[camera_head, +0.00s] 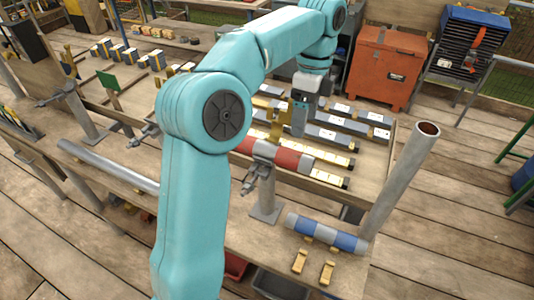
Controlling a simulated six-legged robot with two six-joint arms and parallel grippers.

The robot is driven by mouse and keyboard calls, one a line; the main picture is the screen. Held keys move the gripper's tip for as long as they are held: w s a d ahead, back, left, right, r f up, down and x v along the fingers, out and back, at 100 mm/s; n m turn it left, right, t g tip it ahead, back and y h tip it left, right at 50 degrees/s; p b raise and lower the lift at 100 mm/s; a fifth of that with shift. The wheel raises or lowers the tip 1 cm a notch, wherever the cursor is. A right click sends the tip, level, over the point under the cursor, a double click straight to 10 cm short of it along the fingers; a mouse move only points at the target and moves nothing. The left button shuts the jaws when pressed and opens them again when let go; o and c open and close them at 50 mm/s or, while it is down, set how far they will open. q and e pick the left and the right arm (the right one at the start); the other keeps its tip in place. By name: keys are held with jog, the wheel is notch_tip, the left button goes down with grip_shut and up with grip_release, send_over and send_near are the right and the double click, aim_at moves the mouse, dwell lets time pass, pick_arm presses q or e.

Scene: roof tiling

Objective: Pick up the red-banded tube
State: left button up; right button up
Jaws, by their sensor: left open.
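The red-banded tube (289,159), with red and light grey bands, lies roughly level above the bench at a clamp stand (263,190). My teal arm hides its left end. My left gripper (286,130) points down just above the tube. Its jaws are open and I see nothing held between them. From this angle I cannot tell whether a fingertip touches the tube. My right gripper is not in view.
A blue-banded tube (326,233) lies at the bench's front right, beside small yellow blocks (327,272). A grey upright pipe (402,180) leans at the right. Several dark bars (330,136) lie behind the red-banded tube. A long grey pipe (108,166) lies at the left.

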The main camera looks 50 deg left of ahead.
pick_arm(q)
send_over(297, 153)
jog(key=f, duration=0.2)
jog(key=w+f, duration=0.1)
jog(key=f, duration=0.1)
jog(key=shift+f+b, duration=0.3)
jog(key=shift+f, duration=0.05)
jog(key=shift+s+a+f, duration=0.1)
jog(key=shift+s+f, duration=0.05)
jog(key=shift+f, duration=0.45)
jog(key=f, duration=0.2)
jog(key=s+f, duration=0.1)
jog(key=shift+d+f, duration=0.2)
jog(key=shift+f, duration=0.15)
jog(key=shift+a+f, duration=0.1)
jog(key=shift+f, duration=0.3)
jog(key=shift+w, duration=0.1)
jog(key=shift+c, duration=0.6)
jog(key=c, duration=1.3)
jog(key=shift+c, duration=0.2)
jog(key=shift+r, duration=0.15)
notch_tip(297, 153, up, 20)
jog(key=p, duration=0.4)
